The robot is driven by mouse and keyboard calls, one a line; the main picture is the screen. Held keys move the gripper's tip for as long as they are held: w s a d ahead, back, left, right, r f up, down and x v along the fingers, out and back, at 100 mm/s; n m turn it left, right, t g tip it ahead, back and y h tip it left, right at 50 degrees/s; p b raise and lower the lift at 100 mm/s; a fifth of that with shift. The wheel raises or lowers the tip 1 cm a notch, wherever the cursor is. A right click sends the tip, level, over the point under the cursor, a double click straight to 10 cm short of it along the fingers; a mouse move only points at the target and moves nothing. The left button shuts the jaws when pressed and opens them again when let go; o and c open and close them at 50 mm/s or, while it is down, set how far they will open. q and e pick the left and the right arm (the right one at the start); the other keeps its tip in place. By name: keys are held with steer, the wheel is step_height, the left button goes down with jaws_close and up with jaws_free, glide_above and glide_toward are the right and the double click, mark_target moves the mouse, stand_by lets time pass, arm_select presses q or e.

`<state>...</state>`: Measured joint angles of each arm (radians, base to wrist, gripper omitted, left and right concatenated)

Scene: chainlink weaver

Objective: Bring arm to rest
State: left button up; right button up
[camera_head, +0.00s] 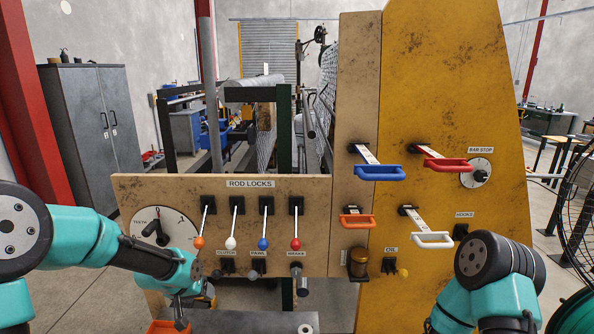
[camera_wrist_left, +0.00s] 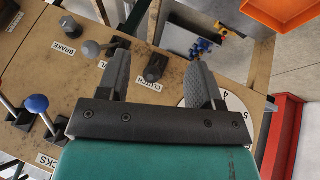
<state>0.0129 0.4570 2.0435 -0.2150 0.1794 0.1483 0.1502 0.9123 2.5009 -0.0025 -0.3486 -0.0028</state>
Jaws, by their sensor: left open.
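My left arm comes in from the left in the head view, and its gripper (camera_head: 194,303) hangs low in front of the panel's lower edge, below the CLUTCH knob (camera_head: 228,265). In the left wrist view the gripper (camera_wrist_left: 160,72) is open, with two grey fingers apart. The dark CLUTCH knob (camera_wrist_left: 155,67) appears between the fingers there; I cannot tell how far off it is. Nothing is held. My right arm shows at the lower right of the head view, bent, and its gripper is out of sight.
The ROD LOCKS panel (camera_head: 250,222) carries orange, white, blue and red-tipped levers (camera_head: 295,243). An orange bin (camera_head: 166,327) lies below the left gripper. A fan cage (camera_head: 578,215) stands far right.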

arm_select(q)
steer(key=s+d+f+g, duration=0.2)
steer(key=s+f, duration=1)
steer(key=f, duration=0.1)
steer(key=s+d+f+n+g, duration=0.1)
steer(key=s+d+f+g, duration=0.1)
steer(key=s+f, duration=1.1)
steer(key=shift+s+d+f+g+h, duration=0.2)
steer(key=shift+d+f+g+h, duration=0.15)
steer(key=shift+d, duration=0.5)
